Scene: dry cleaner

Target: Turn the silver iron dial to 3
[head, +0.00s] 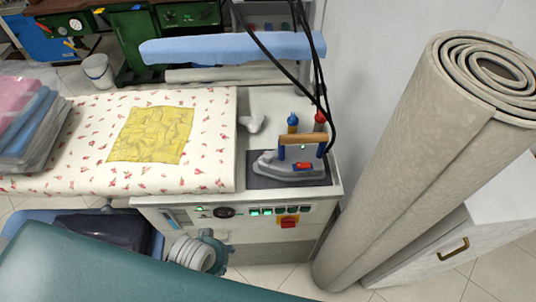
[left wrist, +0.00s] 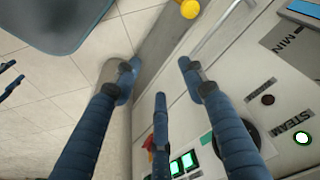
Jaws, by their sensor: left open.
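The silver iron (head: 290,166) rests on a dark pad at the right end of the ironing station, below an orange handle. A round black dial (head: 224,212) is on the station's front panel. In the left wrist view a black round dial (left wrist: 253,138) is partly hidden behind one finger; its setting cannot be read. My left gripper (head: 212,246) is low in front of the panel, below the dial. In the left wrist view its blue fingers (left wrist: 158,84) are spread apart with nothing held. My right gripper is not in view.
Green-lit buttons (head: 266,211) and a red switch (head: 289,221) sit right of the dial. A yellow cloth (head: 152,135) lies on the floral board. A large rolled carpet (head: 420,150) leans at the right. A blue bin (head: 42,215) stands at the left.

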